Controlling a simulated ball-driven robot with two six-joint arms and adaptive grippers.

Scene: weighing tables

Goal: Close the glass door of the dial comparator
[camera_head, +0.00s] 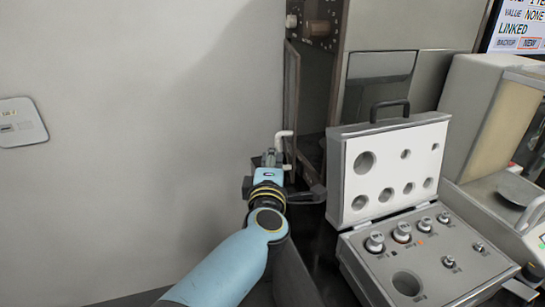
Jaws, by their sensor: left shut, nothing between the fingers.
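The dial comparator (362,42) is a tall grey-metal cabinet at the top middle, with a dark opening on its left side. Its glass door (292,88) stands open, seen nearly edge-on, as a narrow framed pane left of the opening. A pale bent handle (285,135) shows low by the door. My left gripper (270,154) is shut and empty, right by the handle at the door's lower end. I cannot tell whether it touches the handle or door. The arm hides part of what lies below. My right gripper is not in view.
An open weight case (440,262) with several metal weights stands right of my left gripper, its raised lid (394,166) close to the cabinet. A balance (487,115) and a screen (519,27) are at right. A plain wall with a socket plate (20,122) fills the left.

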